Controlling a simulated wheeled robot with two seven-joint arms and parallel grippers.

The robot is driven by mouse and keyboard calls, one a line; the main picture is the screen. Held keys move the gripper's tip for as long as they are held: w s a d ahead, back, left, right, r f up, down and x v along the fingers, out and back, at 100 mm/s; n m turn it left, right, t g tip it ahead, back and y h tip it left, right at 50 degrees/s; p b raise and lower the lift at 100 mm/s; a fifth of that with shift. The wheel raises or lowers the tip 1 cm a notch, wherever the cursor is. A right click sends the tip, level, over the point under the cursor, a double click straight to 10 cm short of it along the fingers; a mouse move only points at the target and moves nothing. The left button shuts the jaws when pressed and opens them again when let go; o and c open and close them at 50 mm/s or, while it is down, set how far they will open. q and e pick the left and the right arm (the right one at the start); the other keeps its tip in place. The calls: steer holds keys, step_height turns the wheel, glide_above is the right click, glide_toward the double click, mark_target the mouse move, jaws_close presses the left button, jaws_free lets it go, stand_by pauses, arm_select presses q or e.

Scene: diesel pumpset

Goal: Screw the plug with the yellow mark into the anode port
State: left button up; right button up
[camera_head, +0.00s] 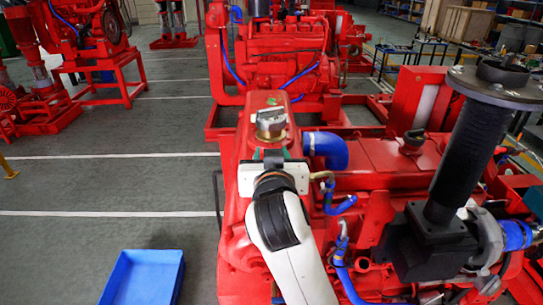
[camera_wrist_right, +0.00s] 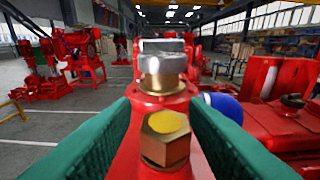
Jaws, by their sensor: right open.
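The plug with the yellow mark (camera_wrist_right: 165,137) is a brass hexagonal piece with a yellow patch on its face. In the right wrist view it sits low in the middle, against the red engine housing. Green fingers of my right gripper (camera_wrist_right: 161,103) stand apart on either side of it, with visible gaps, so it is not gripped. In the head view the same gripper (camera_head: 271,154) is over the red housing, and the plug is hidden there. I cannot make out a separate anode port; whether the plug is seated in it cannot be told. My left gripper is not in view.
A silver cap on a brass neck (camera_head: 270,123) stands just beyond the gripper; it also shows in the right wrist view (camera_wrist_right: 162,60). A blue hose (camera_head: 327,149) is close on the right. A tall black cylinder (camera_head: 470,145) rises at right. A blue bin (camera_head: 142,278) lies on the floor.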

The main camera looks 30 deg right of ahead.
steer(key=n+y, duration=0.1)
steer(key=n+t+y, duration=0.1)
steer(key=y, duration=0.1)
steer(key=n+y, duration=0.2)
steer(key=shift+s+d+r+t, duration=0.15)
steer(key=shift+d+t, duration=0.1)
steer(key=shift+t, duration=0.15)
steer(key=n+y, duration=0.2)
steer(key=y, duration=0.1)
steer(key=n+y, duration=0.2)
steer(key=y, duration=0.1)
steer(key=shift+g, duration=0.3)
steer(key=shift+d+n+g+y, duration=0.1)
steer(key=shift+n+g+y, duration=0.2)
steer(key=shift+n+y, duration=0.55)
steer(key=n+y, duration=0.1)
steer(key=g+y+b, duration=0.1)
steer(key=y, duration=0.1)
steer(key=shift+f+n+b, duration=0.25)
steer(key=shift+n+b, duration=0.05)
steer(key=shift+n, duration=0.05)
steer(key=shift+r+n+g+y, duration=0.2)
steer(key=shift+n+g+y, duration=0.1)
steer(key=shift+g, duration=0.1)
